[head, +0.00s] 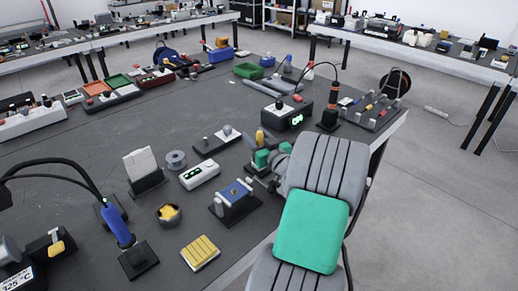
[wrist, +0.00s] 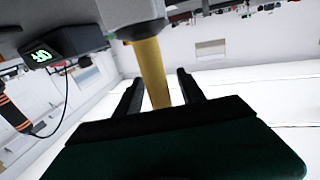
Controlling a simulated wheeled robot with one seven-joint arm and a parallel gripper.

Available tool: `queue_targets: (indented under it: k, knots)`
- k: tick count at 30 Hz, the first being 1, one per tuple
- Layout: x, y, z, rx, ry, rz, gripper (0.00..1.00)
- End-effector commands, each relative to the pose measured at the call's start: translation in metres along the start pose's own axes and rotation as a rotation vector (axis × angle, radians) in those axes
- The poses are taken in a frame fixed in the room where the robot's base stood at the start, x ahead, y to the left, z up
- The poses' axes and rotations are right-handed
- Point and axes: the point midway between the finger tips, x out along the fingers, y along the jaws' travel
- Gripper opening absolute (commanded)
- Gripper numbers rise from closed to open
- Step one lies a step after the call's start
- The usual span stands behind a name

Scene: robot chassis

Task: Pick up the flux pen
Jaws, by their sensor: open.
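A yellow rod, which I take to be the flux pen (wrist: 151,68), runs between the two dark fingers of my gripper (wrist: 158,76) in the wrist view. One end of it meets a grey holder (wrist: 135,14) at the top of that view. A gap shows on each side of the rod, and the fingers are open. In the head view the rounded yellow top of the rod (head: 260,137) shows just beyond my gripper (head: 266,160), near the table's right side. Its lower part and the fingertips are hidden there by my arm.
A black box with a green display (head: 296,120) stands behind my gripper, and it also shows in the wrist view (wrist: 66,45). A blue-topped fixture (head: 236,194), a white meter (head: 199,174) and a grey spool (head: 176,160) are to the left. Bare table (head: 160,110) lies further left.

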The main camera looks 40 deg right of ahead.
Motion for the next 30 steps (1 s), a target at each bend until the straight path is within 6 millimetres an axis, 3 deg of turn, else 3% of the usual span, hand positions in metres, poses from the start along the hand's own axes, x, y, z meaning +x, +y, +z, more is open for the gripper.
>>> queue_targets:
  k: [7, 24, 30]
  knots:
    - [0.0032, -0.0001, 0.0003, 0.001, 0.0, 0.0, 0.46]
    - [0.0029, -0.0001, 0.0002, 0.0, 0.0, 0.0, 0.0]
    - [0.0029, -0.0001, 0.0, 0.0, 0.001, 0.0, 0.0]
